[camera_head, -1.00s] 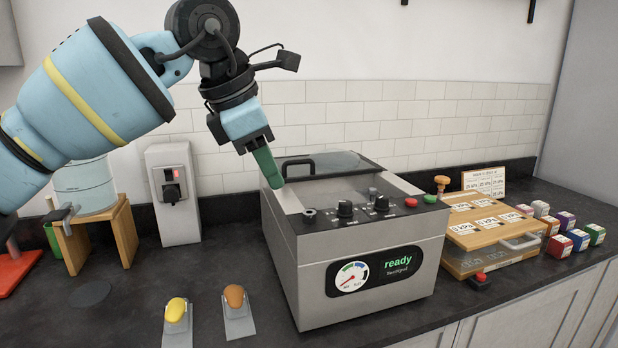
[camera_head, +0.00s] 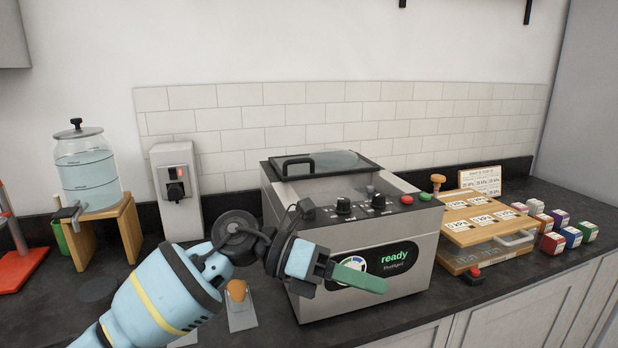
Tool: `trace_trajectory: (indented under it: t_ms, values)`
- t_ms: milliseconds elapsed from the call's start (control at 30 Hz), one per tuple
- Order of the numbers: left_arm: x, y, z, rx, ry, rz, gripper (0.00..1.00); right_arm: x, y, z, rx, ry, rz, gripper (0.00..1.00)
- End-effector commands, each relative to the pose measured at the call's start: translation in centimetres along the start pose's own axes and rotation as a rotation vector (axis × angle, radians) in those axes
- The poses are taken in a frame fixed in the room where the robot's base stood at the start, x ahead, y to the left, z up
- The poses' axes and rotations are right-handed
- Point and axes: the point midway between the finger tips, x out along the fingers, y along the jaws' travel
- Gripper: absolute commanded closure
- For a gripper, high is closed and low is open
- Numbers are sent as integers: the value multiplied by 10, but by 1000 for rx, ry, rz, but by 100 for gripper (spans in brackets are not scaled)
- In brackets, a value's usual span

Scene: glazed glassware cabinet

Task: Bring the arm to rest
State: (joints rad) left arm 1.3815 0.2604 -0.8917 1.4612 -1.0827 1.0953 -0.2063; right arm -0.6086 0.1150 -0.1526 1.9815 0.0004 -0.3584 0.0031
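My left gripper (camera_head: 360,280) hangs low in front of the grey machine, its green fingertips pointing right. The fingers overlap from this side, so I cannot tell whether they are apart. I see nothing held in them. The arm comes in from the bottom left and bends at a dark wrist. The grey machine (camera_head: 408,250) stands on the counter behind the gripper, and its panel reads "ready". The gripper hides part of that panel and its gauge. I cannot tell whether the gripper touches the front face. My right gripper is not in view.
A water dispenser (camera_head: 88,172) on a wooden stand and a white switch box (camera_head: 178,185) are at the left. An orange-brown oval item (camera_head: 236,290) lies behind the arm. A wooden rack (camera_head: 470,238) and several small boxes (camera_head: 572,237) are at the right.

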Motion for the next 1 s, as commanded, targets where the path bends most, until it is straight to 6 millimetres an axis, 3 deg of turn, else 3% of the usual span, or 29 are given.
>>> trace_trajectory:
  t_ms: [267,567,767,1000]
  values:
    - [5,10,-27,-355,-384,-256,66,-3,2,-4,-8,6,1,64]
    - [-25,52,-74,-796,-811,-428,66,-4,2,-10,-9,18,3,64]
    - [-52,90,-133,-1115,-1093,-486,66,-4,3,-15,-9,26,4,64]
    - [-80,129,-240,-1510,-1427,-495,66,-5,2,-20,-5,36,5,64]
